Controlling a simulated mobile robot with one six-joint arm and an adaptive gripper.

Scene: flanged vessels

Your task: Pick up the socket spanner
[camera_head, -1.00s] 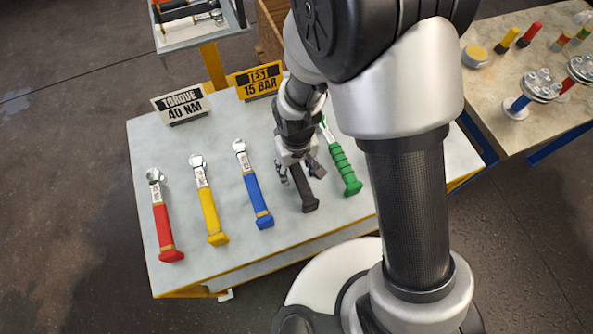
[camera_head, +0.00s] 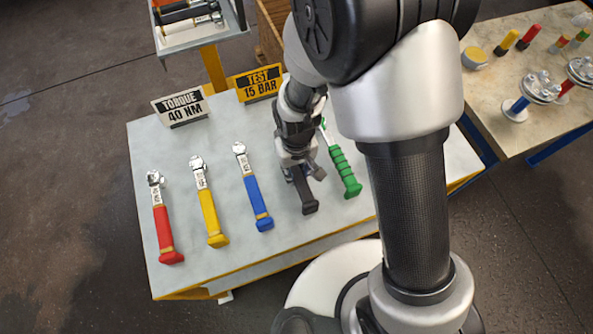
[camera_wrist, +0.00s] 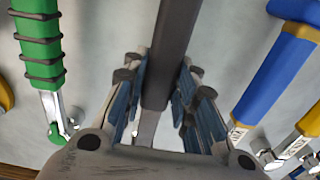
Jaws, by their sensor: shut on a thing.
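A tool with a black handle (camera_head: 308,201) lies on the grey tabletop between the blue-handled and green-handled tools. I take it for the socket spanner; its head is hidden behind my arm. My gripper (camera_head: 304,174) is low over the table and shut on this black handle. In the wrist view, the black handle (camera_wrist: 170,50) runs between the two fingers of my gripper (camera_wrist: 162,92). The handle's butt end still looks to be at table height.
A green-handled tool (camera_head: 345,173) lies close on the right. Blue (camera_head: 257,203), yellow (camera_head: 213,217) and red (camera_head: 165,235) tools lie to the left. Two signs (camera_head: 182,106) (camera_head: 258,84) stand at the back. A second table (camera_head: 510,65) with flanged parts is at the right.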

